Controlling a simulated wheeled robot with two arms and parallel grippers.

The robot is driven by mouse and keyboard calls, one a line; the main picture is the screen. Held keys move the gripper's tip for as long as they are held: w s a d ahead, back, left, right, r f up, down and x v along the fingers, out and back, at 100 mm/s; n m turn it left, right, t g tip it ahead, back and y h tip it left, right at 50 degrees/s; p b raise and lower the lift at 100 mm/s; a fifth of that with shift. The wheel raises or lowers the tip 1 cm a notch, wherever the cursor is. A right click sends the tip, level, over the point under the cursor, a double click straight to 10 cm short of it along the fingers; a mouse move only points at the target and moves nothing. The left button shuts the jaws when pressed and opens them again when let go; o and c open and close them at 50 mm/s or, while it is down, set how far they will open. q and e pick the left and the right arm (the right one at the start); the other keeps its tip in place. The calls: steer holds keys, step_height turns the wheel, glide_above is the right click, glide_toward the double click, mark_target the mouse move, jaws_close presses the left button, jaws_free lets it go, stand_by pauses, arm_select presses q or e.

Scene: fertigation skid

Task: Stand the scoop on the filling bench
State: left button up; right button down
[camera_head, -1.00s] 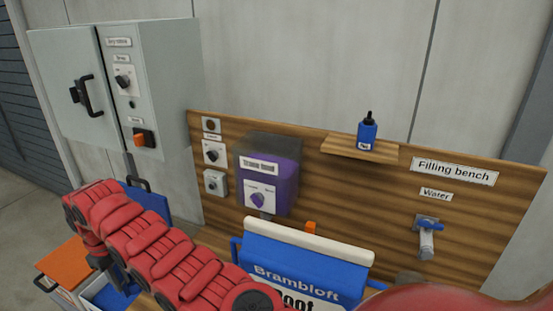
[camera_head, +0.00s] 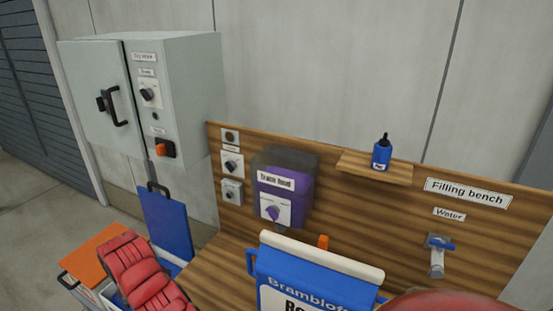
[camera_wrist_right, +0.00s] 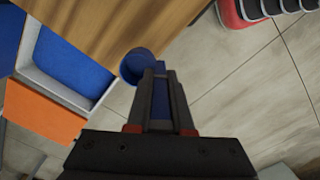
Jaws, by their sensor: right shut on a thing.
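My right gripper (camera_wrist_right: 160,76) is shut on a blue scoop (camera_wrist_right: 137,66) in the right wrist view. The scoop's round end shows just past the fingertips, and the fingers hide much of the rest. They are beside the edge of a wooden surface (camera_wrist_right: 105,22), with floor below. In the head view the filling bench (camera_head: 222,272) has a wooden top and a wooden back panel (camera_head: 400,215) with a "Filling bench" sign. The scoop and both grippers are out of sight in the head view.
A blue Brambloft sack (camera_head: 310,275) stands at the bench front. Left of the bench are an orange lid (camera_head: 95,252) and an upright blue panel (camera_head: 168,222). A purple feed unit (camera_head: 285,195), a blue bottle (camera_head: 381,155) on a shelf and a water tap (camera_head: 437,255) line the back.

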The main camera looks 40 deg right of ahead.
steer(key=s+d+f+n+p, duration=0.3)
steer(key=s+n+p, duration=0.3)
steer(key=s+n, duration=0.45)
steer(key=w+d+b, duration=0.3)
steer(key=w+b, duration=0.3)
steer(key=w, duration=0.1)
steer(key=w+d+f+b, duration=0.1)
steer(key=w+d+b, duration=0.3)
steer(key=w, duration=0.3)
steer(key=shift+w+d+b, duration=0.2)
steer(key=shift+b, duration=0.7)
step_height(320, 180, down, 3)
steer(key=shift+f+p, duration=0.1)
steer(key=shift+p, duration=0.6)
steer(key=shift+f, duration=0.2)
